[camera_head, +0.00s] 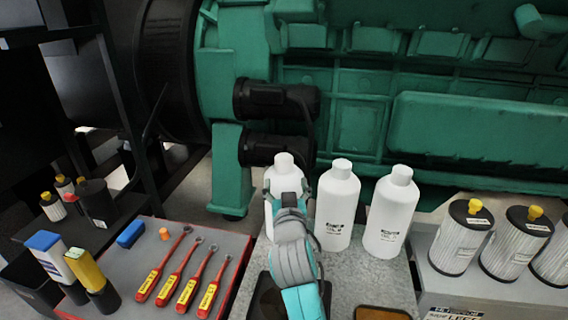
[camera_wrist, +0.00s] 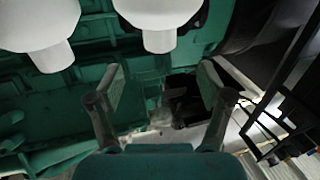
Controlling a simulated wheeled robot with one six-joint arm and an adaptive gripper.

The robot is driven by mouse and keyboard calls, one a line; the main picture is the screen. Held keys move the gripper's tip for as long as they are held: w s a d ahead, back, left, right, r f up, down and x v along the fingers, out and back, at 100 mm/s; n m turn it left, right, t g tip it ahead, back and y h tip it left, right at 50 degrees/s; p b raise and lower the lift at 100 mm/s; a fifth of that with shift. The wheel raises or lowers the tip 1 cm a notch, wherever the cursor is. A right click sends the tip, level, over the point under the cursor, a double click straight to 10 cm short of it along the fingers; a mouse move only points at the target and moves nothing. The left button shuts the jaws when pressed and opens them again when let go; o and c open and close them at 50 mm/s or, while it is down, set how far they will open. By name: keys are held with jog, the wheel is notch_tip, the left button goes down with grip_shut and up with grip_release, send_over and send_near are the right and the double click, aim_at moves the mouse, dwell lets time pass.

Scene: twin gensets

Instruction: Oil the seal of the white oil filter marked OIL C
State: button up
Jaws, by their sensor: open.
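Three white bottles stand in a row on a grey stand in the head view: left (camera_head: 284,170), middle (camera_head: 337,206) and right (camera_head: 391,213). The middle and right ones bear small dark labels that I cannot read surely. Filters with pale pleated sides, black tops and yellow knobs stand at the right, the nearest (camera_head: 460,238); I cannot make out OIL C on any. My gripper (camera_head: 287,192) is in front of the left bottle and hides its lower part. In the wrist view my gripper (camera_wrist: 163,85) is open with nothing between its fingers; two white bottles (camera_wrist: 165,14) show inverted above it.
A grey tray (camera_head: 205,240) holds several red-handled tools (camera_head: 187,288), a blue block (camera_head: 131,234) and an orange piece (camera_head: 164,233). Blue- and yellow-topped containers stand left. The green engine (camera_head: 350,125) with black cylinders (camera_head: 270,100) closes off the back.

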aim_at(284, 156)
jog(key=shift+w+d, duration=0.1)
jog(key=shift+w, duration=5.5)
grip_shut()
jog(key=shift+r, duration=2.15)
